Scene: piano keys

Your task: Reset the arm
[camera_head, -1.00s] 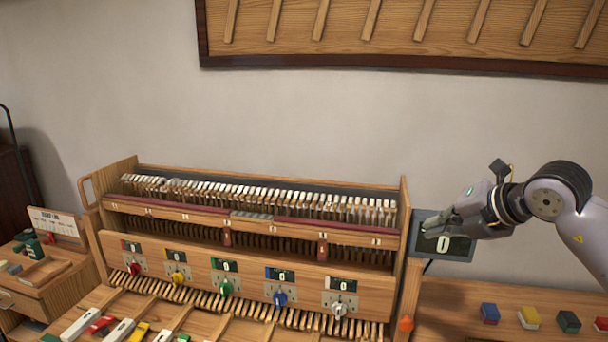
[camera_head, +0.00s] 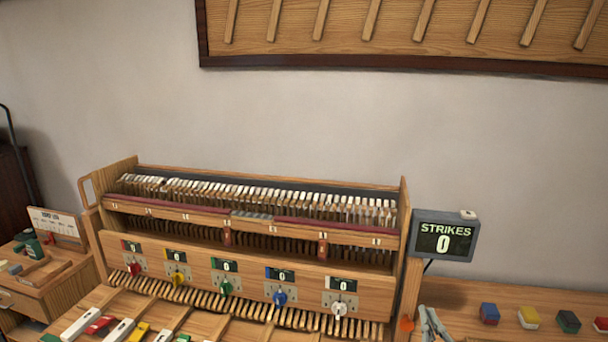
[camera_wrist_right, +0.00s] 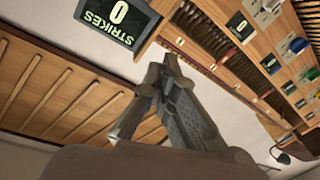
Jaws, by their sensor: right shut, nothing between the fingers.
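My right gripper (camera_head: 432,320) shows only in part at the bottom edge of the head view, low over the right-hand bench and right of the orange piece. In the right wrist view my right gripper (camera_wrist_right: 165,70) is shut with nothing between its fingers. The rest of my right arm is out of the head view. The STRIKES display (camera_head: 445,237) reads 0 and is fully uncovered, with a small pale button on top. It also shows in the wrist view (camera_wrist_right: 110,20). My left gripper is not in view.
Coloured blocks (camera_head: 490,313) lie on the right bench (camera_head: 470,292). An orange piece (camera_head: 406,324) is near the cabinet's right post.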

